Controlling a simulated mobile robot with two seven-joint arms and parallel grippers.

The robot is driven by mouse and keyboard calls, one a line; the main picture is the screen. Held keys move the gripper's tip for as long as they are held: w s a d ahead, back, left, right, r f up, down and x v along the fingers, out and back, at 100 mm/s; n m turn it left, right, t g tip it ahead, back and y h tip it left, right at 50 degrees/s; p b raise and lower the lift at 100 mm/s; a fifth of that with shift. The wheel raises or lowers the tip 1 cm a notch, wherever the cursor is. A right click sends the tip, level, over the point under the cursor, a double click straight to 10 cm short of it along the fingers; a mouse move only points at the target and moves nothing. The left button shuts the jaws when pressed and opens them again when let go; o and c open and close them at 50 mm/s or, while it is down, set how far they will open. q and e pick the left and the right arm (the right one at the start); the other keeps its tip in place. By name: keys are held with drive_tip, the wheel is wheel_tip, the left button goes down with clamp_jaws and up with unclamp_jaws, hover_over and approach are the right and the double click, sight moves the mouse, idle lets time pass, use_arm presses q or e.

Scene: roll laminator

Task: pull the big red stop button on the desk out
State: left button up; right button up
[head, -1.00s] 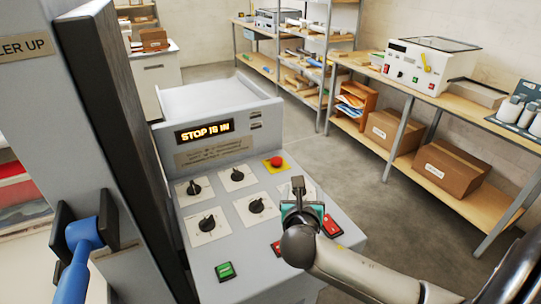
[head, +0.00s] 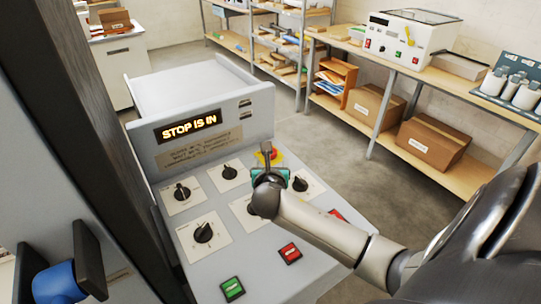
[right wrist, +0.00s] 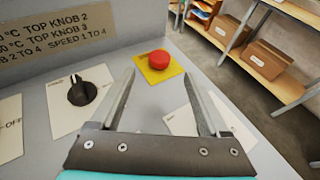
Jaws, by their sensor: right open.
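The big red stop button (right wrist: 158,59) sits on a yellow square plate on the sloping grey desk panel. In the head view the button (head: 271,154) is partly hidden behind my right gripper (head: 266,155). In the right wrist view the open, empty fingers of my right gripper (right wrist: 158,82) point toward the button. Their tips show to either side, just short of it, with no contact visible. My left gripper is not in view.
Black rotary knobs (head: 204,233) stand on white plates around my gripper. Green (head: 232,288) and red (head: 290,251) push buttons are lower on the panel. A dark upright frame (head: 95,120) and blue lever (head: 58,284) are at left. Shelves with boxes (head: 429,142) stand at right.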

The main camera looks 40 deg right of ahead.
drive_tip(key=b+x, duration=0.1)
drive_tip(key=x, duration=0.5)
drive_tip(key=shift+w, duration=0.1)
drive_tip(key=shift+x, duration=0.8)
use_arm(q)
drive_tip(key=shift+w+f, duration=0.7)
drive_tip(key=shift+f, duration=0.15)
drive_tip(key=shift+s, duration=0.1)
use_arm(e)
drive_tip(key=shift+c, duration=0.2)
clamp_jaws()
